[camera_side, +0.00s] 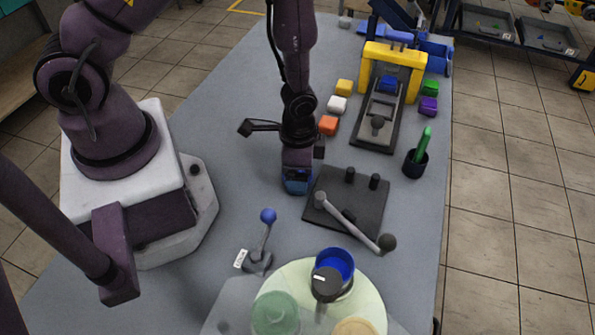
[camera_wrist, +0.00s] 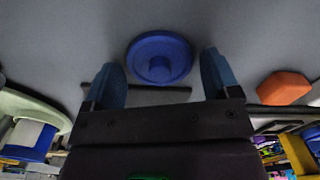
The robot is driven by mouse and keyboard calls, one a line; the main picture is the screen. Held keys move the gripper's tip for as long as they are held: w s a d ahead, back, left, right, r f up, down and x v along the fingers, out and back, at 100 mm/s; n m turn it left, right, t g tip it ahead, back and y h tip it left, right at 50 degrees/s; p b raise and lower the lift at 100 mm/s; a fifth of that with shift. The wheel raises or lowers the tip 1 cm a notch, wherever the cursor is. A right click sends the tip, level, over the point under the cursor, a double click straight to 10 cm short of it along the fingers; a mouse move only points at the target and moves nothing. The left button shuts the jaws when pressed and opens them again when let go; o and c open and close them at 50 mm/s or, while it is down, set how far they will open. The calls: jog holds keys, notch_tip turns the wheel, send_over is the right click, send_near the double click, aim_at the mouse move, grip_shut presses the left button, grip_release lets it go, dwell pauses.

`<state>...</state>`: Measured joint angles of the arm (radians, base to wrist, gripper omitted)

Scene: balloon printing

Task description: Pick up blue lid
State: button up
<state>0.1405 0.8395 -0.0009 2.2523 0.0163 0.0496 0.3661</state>
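The blue lid (camera_wrist: 160,57), a round disc with a raised knob in its centre, lies on the grey table in the wrist view. My gripper (camera_wrist: 161,75) has its two blue fingers spread apart, one to the left and one to the right of the lid, with visible gaps on both sides. In the side view my gripper (camera_side: 297,184) points down low over the table, left of the dark plate. I cannot make out the lid there; the gripper hides that spot.
A dark plate (camera_side: 368,203) with pegs and a lever is close right of my gripper. A round pale green turntable (camera_side: 372,298) carries a blue container (camera_side: 335,262). A blue-knobbed lever (camera_side: 268,216) stands in front. Coloured blocks, including an orange one (camera_side: 328,125), lie behind.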

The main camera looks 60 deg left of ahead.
jog(key=c, duration=0.6)
notch_tip(320, 180, up, 9)
jog(key=shift+r, duration=0.1)
jog(key=s+d+r+n, duration=0.2)
jog(key=d+r+n, duration=0.1)
jog(key=d, duration=0.8)
jog(key=s+d+r+n, duration=0.3)
jog(key=d, duration=0.8)
jog(key=shift+w+d+f, duration=0.1)
jog(key=shift+d+f, duration=0.05)
jog(key=shift+f, duration=3.05)
